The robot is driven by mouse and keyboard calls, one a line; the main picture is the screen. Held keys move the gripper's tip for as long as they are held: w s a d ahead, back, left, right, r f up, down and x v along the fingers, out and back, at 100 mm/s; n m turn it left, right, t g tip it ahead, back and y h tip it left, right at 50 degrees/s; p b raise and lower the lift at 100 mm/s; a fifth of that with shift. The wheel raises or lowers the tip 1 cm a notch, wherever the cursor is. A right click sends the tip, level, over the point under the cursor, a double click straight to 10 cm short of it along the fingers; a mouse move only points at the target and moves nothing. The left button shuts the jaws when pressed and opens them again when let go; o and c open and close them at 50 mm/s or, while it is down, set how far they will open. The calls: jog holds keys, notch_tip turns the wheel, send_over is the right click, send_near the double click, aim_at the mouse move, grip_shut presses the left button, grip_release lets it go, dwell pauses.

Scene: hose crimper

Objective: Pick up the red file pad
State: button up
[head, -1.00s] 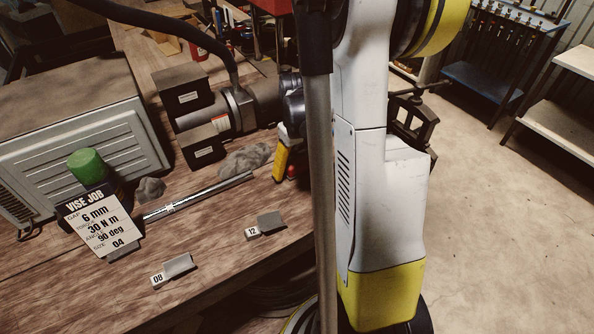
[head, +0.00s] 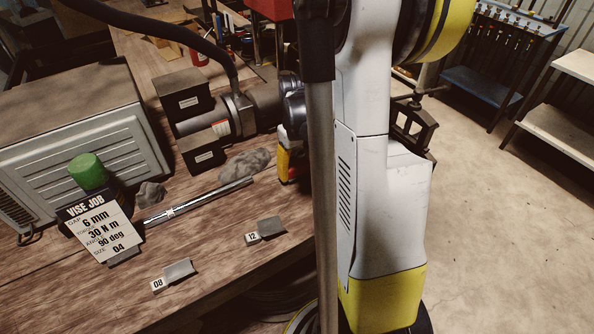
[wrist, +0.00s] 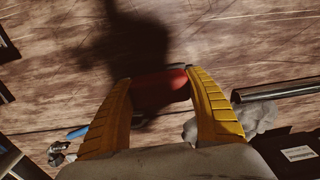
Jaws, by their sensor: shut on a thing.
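The red file pad (wrist: 160,84) lies between the two yellow fingers of my gripper (wrist: 160,80) in the wrist view, near the fingertips. Both fingers touch its ends, and the gripper is shut on it. The wooden benchtop lies beyond it; I cannot tell whether the pad is clear of the wood. In the head view, a yellow finger of my gripper (head: 284,163) shows beside my arm, and the pad cannot be made out there.
A metal bar (head: 198,202) and grey rags (head: 245,163) lie left of my gripper. A dark motor unit (head: 230,113) stands behind. Tags 12 (head: 252,239) and 08 (head: 158,284) lie near the front edge.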

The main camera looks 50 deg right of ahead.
aim_at(299, 164)
jog(key=r, duration=0.2)
jog(key=r+p, duration=0.1)
jog(key=shift+s+d+r, duration=0.1)
jog(key=shift+s+r, duration=0.15)
jog(key=s+d+r+p, duration=0.3)
jog(key=s+d+r, duration=0.2)
jog(key=s, duration=0.5)
jog(key=shift+r, duration=0.55)
